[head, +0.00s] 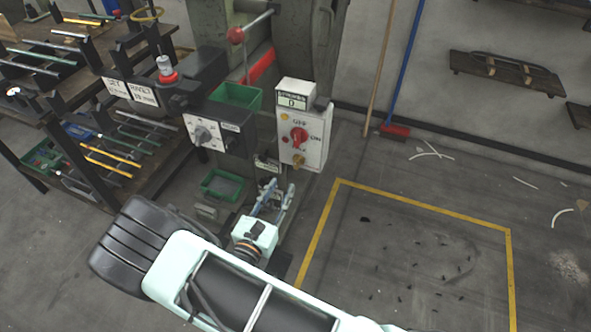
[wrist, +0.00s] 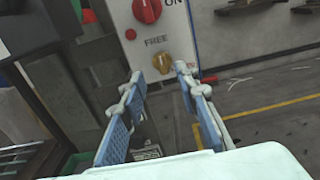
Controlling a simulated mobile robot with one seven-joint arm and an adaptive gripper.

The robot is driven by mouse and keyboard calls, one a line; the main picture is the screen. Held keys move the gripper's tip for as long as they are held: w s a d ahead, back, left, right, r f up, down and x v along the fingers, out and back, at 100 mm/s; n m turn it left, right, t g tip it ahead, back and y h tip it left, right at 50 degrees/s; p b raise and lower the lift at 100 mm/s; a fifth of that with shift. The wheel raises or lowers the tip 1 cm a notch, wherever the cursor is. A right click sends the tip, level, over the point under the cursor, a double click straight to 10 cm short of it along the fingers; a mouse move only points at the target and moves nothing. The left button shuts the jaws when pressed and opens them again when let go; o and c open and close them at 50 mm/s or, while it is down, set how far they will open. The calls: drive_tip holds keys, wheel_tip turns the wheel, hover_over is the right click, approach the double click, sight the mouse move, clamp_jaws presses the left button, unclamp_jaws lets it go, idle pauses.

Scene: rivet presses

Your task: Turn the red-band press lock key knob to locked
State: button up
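A white control box (head: 305,130) is on the press column, with a red knob (head: 299,138) beside OFF and ON lettering. Below it is a brass lock key knob (head: 299,160); the wrist view shows this knob (wrist: 162,62) under the word FREE. Its pointing direction is hard to tell. My gripper (head: 272,192) is open and empty, below the box in the head view. In the wrist view its blue-padded fingers (wrist: 158,76) stand apart, with the brass knob just beyond and between the tips, apparently not touched. A red band (head: 260,67) shows on the press.
A second panel with a grey knob (head: 203,135) is left of the box. Green bins (head: 222,185) sit beside the press. A rack with rods (head: 110,160) stands at the left. A broom (head: 393,128) leans on the wall. The yellow-marked floor (head: 420,250) at right is largely free.

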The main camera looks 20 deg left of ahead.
sight(295, 163)
drive_tip(key=w, duration=0.3)
drive_tip(key=w+b, duration=0.1)
drive_tip(key=w, duration=0.6)
drive_tip(key=shift+w+d+f+b, duration=0.1)
drive_tip(key=shift+w+d+b, duration=0.2)
drive_tip(key=shift+w+d, duration=0.1)
clamp_jaws()
